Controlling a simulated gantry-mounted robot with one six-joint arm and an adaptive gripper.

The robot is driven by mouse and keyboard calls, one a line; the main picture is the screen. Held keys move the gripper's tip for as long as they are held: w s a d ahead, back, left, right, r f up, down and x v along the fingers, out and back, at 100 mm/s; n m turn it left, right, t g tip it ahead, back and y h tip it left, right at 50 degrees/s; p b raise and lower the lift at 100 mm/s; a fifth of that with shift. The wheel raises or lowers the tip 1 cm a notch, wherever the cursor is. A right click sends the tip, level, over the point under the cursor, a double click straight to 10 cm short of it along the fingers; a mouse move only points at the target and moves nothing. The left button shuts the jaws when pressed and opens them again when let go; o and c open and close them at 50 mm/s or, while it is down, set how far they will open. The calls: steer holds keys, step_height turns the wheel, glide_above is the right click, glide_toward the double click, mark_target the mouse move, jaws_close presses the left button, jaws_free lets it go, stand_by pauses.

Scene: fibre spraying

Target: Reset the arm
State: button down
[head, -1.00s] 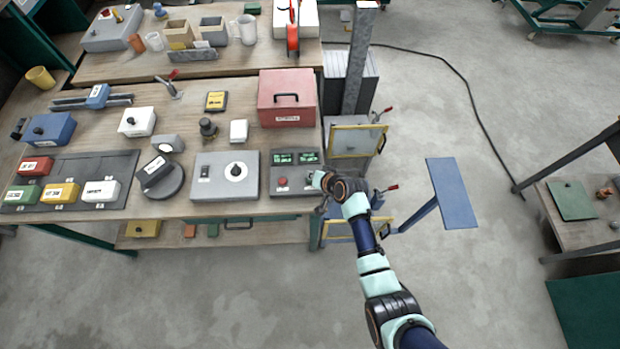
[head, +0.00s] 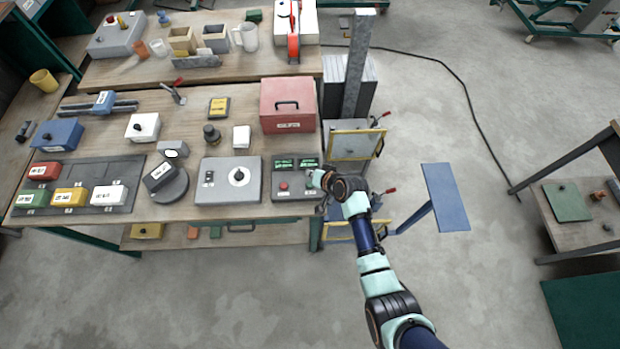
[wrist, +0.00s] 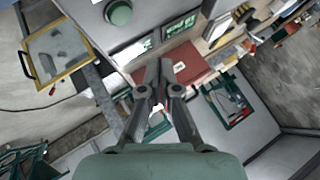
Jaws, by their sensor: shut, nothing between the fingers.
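My gripper (wrist: 158,92) is shut and empty in the wrist view, its two fingers together at the tips. In the head view my arm reaches up from the bottom right to the right edge of the workbench (head: 190,215). Its end is at the right side of a grey control box (head: 283,190) with two green displays and a red button. My fingertips are too small there to tell if they touch the box. In the wrist view, a round green button (wrist: 118,13) and green displays (wrist: 181,24) show above the fingers.
A grey box with a dial (head: 229,180) stands left of the control box, and a red case (head: 288,105) behind it. A yellow-framed panel (head: 356,143) and a blue plate on a post (head: 445,197) stand right of the bench. The floor in front is clear.

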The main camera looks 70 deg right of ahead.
stand_by(0.4)
steer(key=w+a+r+n+t+y+p, duration=0.1)
steer(key=w+a+r+n+p, duration=0.1)
steer(key=w+a+r+n, duration=0.55)
steer(key=w+a+r+n+t+y+p, duration=0.15)
steer(key=w+a+r, duration=0.35)
steer(key=a+r, duration=0.65)
steer(key=s+a+r+n+t+y+p, duration=0.1)
steer(key=s+a+r+n, duration=0.1)
steer(key=a+r, duration=0.8)
steer(key=s+a+r+n+t+y+p, duration=0.1)
steer(key=s+a+r+n+p, duration=0.1)
steer(key=a+r, duration=0.8)
steer(key=s+a+n, duration=0.1)
steer(key=a, duration=0.1)
steer(key=shift+a+r+n, duration=0.3)
steer(key=shift+a+n, duration=0.05)
steer(key=shift+n, duration=0.05)
